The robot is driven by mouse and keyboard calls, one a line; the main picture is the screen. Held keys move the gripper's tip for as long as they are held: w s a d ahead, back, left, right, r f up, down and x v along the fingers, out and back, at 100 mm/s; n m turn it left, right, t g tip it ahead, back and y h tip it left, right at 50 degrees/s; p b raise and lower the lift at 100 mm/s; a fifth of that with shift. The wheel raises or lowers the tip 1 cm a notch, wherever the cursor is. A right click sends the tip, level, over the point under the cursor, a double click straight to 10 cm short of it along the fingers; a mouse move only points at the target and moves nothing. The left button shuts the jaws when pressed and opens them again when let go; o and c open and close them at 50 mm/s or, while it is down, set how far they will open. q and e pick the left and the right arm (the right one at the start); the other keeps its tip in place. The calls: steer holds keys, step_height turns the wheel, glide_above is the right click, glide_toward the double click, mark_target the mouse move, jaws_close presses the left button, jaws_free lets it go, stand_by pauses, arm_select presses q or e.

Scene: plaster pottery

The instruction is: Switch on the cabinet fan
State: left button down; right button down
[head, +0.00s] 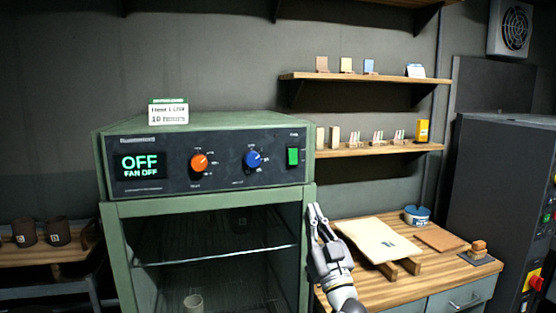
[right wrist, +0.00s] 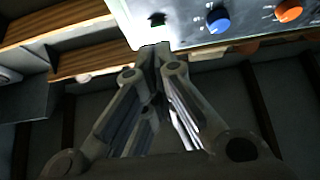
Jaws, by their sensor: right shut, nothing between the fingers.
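The green cabinet (head: 108,225) has a dark control panel (head: 220,183) with a display (head: 139,166) reading "OFF" and "FAN OFF". The panel holds an orange knob (head: 199,163), a blue knob (head: 253,160) and a green rocker switch (head: 293,156) at its right end. The label over the switch is too small to read. My right gripper (head: 316,207) is shut and empty, below and right of the switch. In the right wrist view its fingertips (right wrist: 155,46) are near the panel edge, with the switch (right wrist: 157,19) just beyond them. I cannot tell contact. My left gripper is out of view.
A wooden table (head: 375,279) with a board (head: 380,240) and a blue tub (head: 417,214) stands at the right. Shelves (head: 372,149) hang above it. A dark cabinet (head: 490,180) stands far right. A small sign (head: 168,112) stands on the green cabinet.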

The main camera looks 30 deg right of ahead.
steer(key=shift+t+h, duration=0.3)
steer(key=shift+t, duration=0.2)
steer(key=r, duration=0.2)
steer(key=s+r, duration=0.1)
steer(key=r, duration=0.1)
steer(key=shift+s+a, duration=0.1)
steer(key=shift+s, duration=0.1)
steer(key=p, duration=0.4)
glide_toward(293, 150)
step_height(293, 150, up, 3)
steer(key=shift+w+d+f, duration=0.1)
steer(key=shift+w+d, duration=0.15)
steer(key=shift+w, duration=0.6)
steer(key=shift+w+d, duration=0.25)
steer(key=shift+w, duration=0.6)
